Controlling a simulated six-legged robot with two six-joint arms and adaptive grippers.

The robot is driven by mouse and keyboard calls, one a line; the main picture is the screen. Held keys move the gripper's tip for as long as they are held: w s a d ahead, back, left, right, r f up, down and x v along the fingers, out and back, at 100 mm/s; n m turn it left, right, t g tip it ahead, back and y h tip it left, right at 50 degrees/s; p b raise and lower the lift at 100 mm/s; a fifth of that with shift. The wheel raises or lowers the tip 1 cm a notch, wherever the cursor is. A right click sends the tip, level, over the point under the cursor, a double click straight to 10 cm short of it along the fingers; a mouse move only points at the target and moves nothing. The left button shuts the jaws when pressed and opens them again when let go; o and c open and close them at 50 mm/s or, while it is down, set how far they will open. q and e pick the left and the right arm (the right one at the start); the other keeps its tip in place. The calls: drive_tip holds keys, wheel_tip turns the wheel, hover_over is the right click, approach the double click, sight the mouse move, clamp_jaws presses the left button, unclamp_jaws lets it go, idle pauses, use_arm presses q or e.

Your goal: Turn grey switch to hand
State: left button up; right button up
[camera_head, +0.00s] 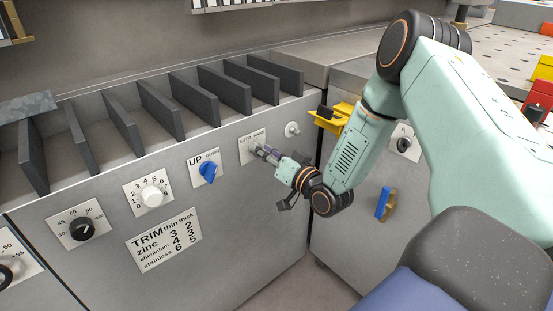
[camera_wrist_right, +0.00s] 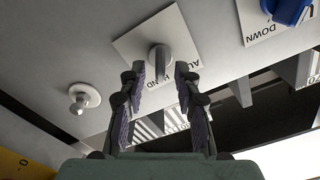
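The grey switch (camera_wrist_right: 159,58) sits on a white plate (camera_wrist_right: 130,45) lettered HAND and AU, the rest of that word being covered. In the wrist view its grey grip runs down between the fingertips of my right gripper (camera_wrist_right: 162,78). The fingers are open, one on each side of the grip, with a visible gap to both. In the head view my right gripper (camera_head: 264,153) reaches the same plate (camera_head: 248,143) from the right, and its fingers hide the switch. Contact or depth cannot be told. My left gripper is not in view.
A blue UP/DOWN switch (camera_head: 208,172) is left of the plate, with a white dial (camera_head: 152,195) and black dial (camera_head: 82,229) beyond. A pale round knob (camera_head: 292,129) is close on the right. Grey dividers (camera_head: 160,107) stand above. A yellow part (camera_head: 328,119) is near my arm.

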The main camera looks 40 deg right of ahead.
drive_tip(key=s, duration=1.1)
drive_tip(key=shift+s+d, duration=0.2)
drive_tip(key=shift+d, duration=0.25)
